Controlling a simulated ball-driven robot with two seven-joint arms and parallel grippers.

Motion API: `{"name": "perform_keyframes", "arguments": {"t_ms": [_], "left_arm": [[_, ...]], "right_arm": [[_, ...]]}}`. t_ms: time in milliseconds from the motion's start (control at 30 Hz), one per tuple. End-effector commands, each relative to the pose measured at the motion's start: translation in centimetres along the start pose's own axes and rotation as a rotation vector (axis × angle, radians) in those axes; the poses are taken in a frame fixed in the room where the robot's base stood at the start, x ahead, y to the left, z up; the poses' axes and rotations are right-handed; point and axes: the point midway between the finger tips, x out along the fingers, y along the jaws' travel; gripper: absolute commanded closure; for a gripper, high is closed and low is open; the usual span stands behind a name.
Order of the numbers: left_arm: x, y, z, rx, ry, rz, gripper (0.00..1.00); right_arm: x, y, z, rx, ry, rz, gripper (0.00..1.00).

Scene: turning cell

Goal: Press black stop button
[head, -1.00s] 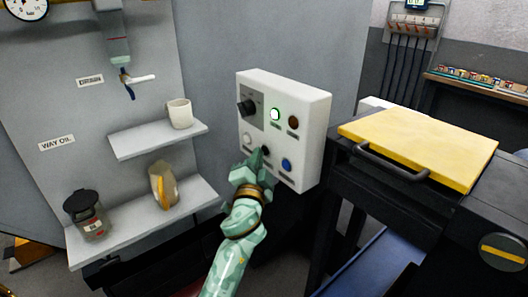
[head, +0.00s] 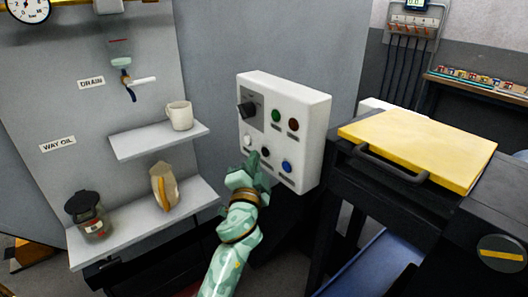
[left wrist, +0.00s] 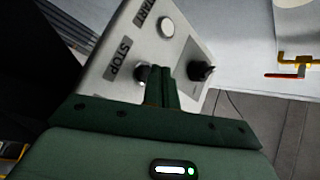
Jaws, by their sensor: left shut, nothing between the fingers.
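The black stop button (head: 265,152) sits on the lower front of the white control box (head: 313,140). In the left wrist view the black button (left wrist: 143,73) shows beside the STOP label (left wrist: 118,58), partly hidden by my fingers. My left gripper (head: 254,162) is shut and empty, its tips just left of and below the button in the head view. In the left wrist view its closed fingers (left wrist: 163,85) overlap the button's right side; I cannot tell whether they touch it. My right gripper is not in view.
The box also carries a white start button (head: 248,141), a blue button (head: 287,166), a dark green lamp (head: 276,115), a red-brown one (head: 294,125) and a black knob (head: 247,109). Shelves with a mug (head: 180,115) stand left, a yellow-topped machine (head: 420,145) right.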

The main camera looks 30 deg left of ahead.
Motion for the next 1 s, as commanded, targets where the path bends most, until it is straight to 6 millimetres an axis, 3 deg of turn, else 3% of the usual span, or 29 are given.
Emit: {"name": "perform_keyframes", "arguments": {"t_ms": [333, 800, 1000], "left_arm": [[-0.2, -0.1, 0.2, 0.001, 0.0, 0.0, 1.0], [-3.2, -2.4, 2.3, 0.002, -0.001, 0.0, 1.0], [-3.6, -2.6, 2.6, 0.001, 0.001, 0.0, 1.0]], "right_arm": [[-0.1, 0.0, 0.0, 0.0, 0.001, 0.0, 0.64], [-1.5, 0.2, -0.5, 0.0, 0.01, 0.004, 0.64], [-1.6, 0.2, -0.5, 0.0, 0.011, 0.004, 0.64]]}}
